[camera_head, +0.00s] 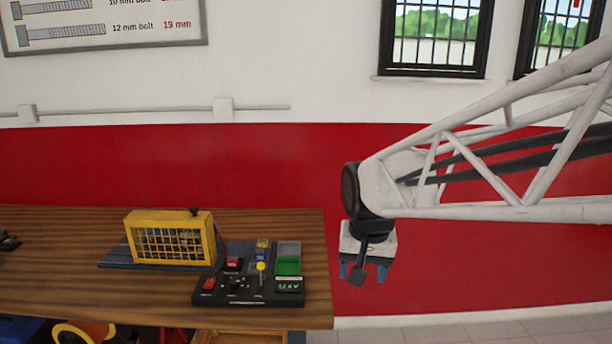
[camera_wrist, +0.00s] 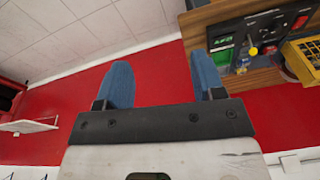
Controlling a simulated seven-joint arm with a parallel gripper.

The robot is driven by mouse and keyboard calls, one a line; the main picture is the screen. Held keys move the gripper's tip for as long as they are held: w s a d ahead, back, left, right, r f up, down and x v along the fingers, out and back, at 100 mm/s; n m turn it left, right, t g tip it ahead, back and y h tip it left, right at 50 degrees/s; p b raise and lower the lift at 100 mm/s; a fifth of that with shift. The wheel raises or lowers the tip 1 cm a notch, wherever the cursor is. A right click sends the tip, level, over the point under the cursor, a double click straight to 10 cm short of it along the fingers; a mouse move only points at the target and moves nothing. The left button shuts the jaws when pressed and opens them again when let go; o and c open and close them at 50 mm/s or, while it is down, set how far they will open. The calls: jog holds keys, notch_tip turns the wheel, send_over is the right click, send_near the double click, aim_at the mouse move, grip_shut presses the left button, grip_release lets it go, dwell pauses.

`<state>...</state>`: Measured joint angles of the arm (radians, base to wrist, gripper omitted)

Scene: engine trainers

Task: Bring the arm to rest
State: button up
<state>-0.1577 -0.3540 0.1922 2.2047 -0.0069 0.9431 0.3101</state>
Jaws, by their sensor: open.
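My gripper (camera_head: 362,272) hangs at the end of my white truss arm, to the right of the wooden bench's right end and clear of it. In the wrist view its two blue fingers (camera_wrist: 163,85) stand wide apart with nothing between them. The gripper is open and empty. The red wall and grey tiled floor show past the fingers.
The wooden bench (camera_head: 60,270) carries a yellow caged unit (camera_head: 170,238) and a black control panel (camera_head: 235,291) with switches, near its right end. A green-and-grey tray (camera_head: 288,262) sits behind the panel. The space right of the bench looks free.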

jog(key=s+d+f, duration=0.1)
jog(key=s+d, duration=0.3)
jog(key=s, duration=0.5)
jog(key=s+d+f+n, duration=0.1)
jog(key=s+d, duration=0.3)
jog(key=s, duration=0.5)
jog(key=shift+f+n+t, duration=0.3)
jog(key=shift+f+t, duration=0.1)
